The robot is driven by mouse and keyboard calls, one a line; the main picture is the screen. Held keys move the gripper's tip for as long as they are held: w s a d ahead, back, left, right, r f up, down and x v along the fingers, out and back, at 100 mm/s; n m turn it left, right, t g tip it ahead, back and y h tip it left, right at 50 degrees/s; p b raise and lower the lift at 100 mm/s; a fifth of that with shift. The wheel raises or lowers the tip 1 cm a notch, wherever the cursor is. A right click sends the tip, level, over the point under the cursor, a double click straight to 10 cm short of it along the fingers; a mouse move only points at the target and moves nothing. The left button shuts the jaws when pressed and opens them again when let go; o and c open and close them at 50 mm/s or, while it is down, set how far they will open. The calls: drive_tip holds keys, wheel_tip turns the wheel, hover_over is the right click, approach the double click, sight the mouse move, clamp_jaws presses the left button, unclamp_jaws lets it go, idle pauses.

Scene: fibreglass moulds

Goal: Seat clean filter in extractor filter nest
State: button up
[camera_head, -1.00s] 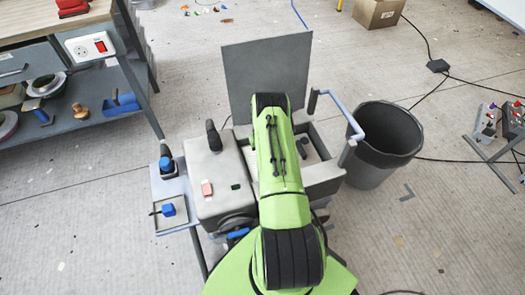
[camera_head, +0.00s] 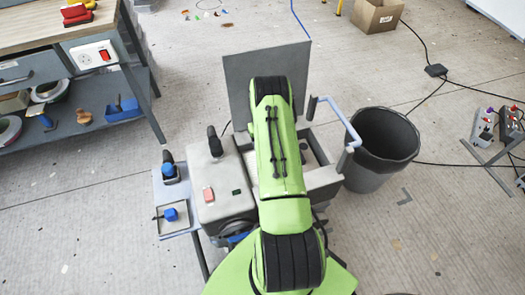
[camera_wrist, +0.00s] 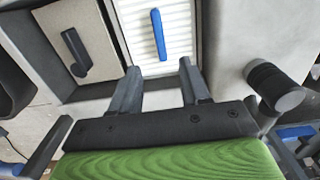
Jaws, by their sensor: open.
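In the wrist view, a white pleated filter (camera_wrist: 178,16) with a blue handle (camera_wrist: 158,34) lies in a narrow bay. Beside it, a beige panel (camera_wrist: 70,22) with a dark handle sits in a recessed compartment (camera_wrist: 96,86). My gripper (camera_wrist: 157,76) is open and empty; its two fingers straddle the line of the blue handle, just short of it. In the head view, the grey extractor box (camera_head: 222,192) stands with its flat lid (camera_head: 262,58) raised.
A dark bin (camera_head: 375,165) stands right of the extractor, near a pale blue tubular handle (camera_head: 340,112). A side shelf (camera_head: 172,190) with blue-topped items adjoins the left. A black knob (camera_head: 214,142) stands up from the box. A workbench (camera_head: 50,25) is far left.

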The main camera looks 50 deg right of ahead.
wheel_tip(320, 180, up, 6)
drive_tip(key=shift+w+f+p, duration=0.1)
drive_tip(key=shift+p, duration=0.45)
drive_tip(key=w+a+r+n+t, duration=0.1)
drive_tip(key=a+r, duration=0.4)
drive_tip(key=r, duration=0.3)
drive_tip(key=a+r+n+h, duration=0.1)
drive_tip(key=a+r, duration=0.4)
drive_tip(key=r, duration=0.3)
drive_tip(key=w+a+r+t, duration=0.1)
drive_tip(key=a+r, duration=0.3)
drive_tip(key=r, duration=0.4)
drive_tip(key=s+a+r+n+t, duration=0.2)
drive_tip(key=s+a+r, duration=0.7)
drive_tip(key=a+r, duration=0.25)
drive_tip(key=s+a+n+t, duration=0.2)
drive_tip(key=s+a, duration=0.5)
drive_tip(key=s, duration=0.6)
wheel_tip(320, 180, up, 12)
drive_tip(key=p, duration=1.2)
drive_tip(key=shift+s+r+y+p, duration=0.15)
drive_tip(key=shift+r+y+p, duration=0.05)
drive_tip(key=shift+y+p, duration=0.2)
